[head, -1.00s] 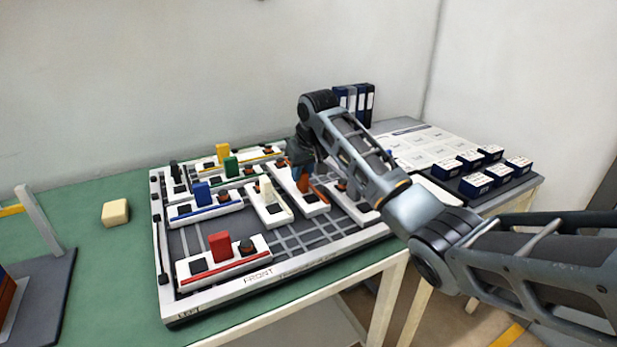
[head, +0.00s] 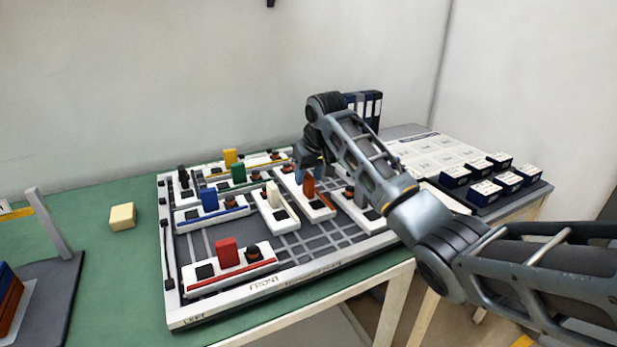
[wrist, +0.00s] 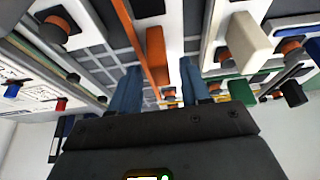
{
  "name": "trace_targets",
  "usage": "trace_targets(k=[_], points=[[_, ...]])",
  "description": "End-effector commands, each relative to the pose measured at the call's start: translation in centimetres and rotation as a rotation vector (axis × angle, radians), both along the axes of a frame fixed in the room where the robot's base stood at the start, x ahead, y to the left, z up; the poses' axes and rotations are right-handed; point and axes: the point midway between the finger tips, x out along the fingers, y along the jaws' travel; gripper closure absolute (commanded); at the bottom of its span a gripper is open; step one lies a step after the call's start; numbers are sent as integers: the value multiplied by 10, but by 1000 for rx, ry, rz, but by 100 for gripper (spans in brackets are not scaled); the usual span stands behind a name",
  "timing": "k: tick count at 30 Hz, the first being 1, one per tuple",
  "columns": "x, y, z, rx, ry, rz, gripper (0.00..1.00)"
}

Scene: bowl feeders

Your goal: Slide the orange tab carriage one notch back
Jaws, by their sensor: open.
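The orange tab (head: 308,186) stands upright on a long white carriage (head: 319,212) with an orange stripe, on the gridded board (head: 215,245). In the head view my gripper (head: 314,171) is just behind and above the tab, partly hidden by my own arm. In the wrist view its two blue fingers (wrist: 160,82) are open and apart. The orange tab (wrist: 157,55) appears in the gap between the fingertips. I cannot tell how deep between them it is, and I see no clear contact.
A cream-tabbed carriage (head: 279,220) lies close on the left. Blue (head: 209,199), green (head: 238,173), yellow (head: 230,158) and red (head: 227,252) tabs stand on other carriages. Another white carriage (head: 350,209) lies close on the right. Bare grid shows near the front.

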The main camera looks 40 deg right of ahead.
Motion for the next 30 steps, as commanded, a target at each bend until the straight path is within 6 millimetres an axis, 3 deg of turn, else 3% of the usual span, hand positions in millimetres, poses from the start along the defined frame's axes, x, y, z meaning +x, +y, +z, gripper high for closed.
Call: trace_targets(k=[6,12,30], points=[[-13,4,35,0,-4,0,53],[-22,6,56,-1,-3,0,53],[-24,7,60,0,-1,-1,53]])
